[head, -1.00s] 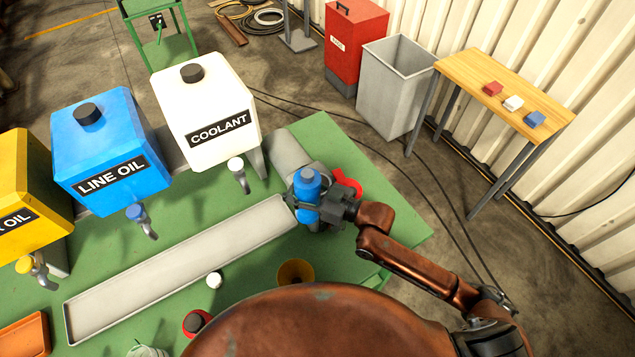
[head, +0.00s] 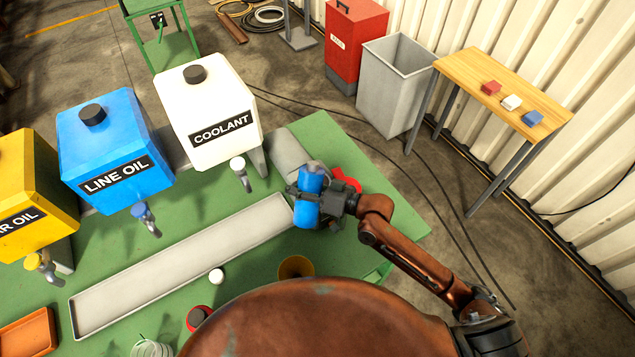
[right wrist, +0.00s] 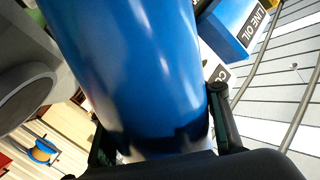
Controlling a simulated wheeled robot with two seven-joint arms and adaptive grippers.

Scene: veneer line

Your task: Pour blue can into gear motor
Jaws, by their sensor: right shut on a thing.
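The blue can (head: 310,183) is held by my right gripper (head: 325,204) near the right end of the green bench. The can is tilted, and its side fills the right wrist view (right wrist: 135,70) between the two fingers (right wrist: 165,135). A grey cylindrical body, which looks like the gear motor (head: 289,153), lies just behind the can in the head view; the can and gripper partly hide it. A grey round part shows at the left of the right wrist view (right wrist: 25,85). I cannot see the can's mouth or any liquid clearly. My left gripper is not in view.
A long grey tray (head: 180,265) lies left of the can. Coolant (head: 210,115), line oil (head: 115,150) and yellow oil (head: 35,190) tanks stand behind it. A red part (head: 346,181) sits beside the gripper. A yellow funnel (head: 296,267) stands nearer me.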

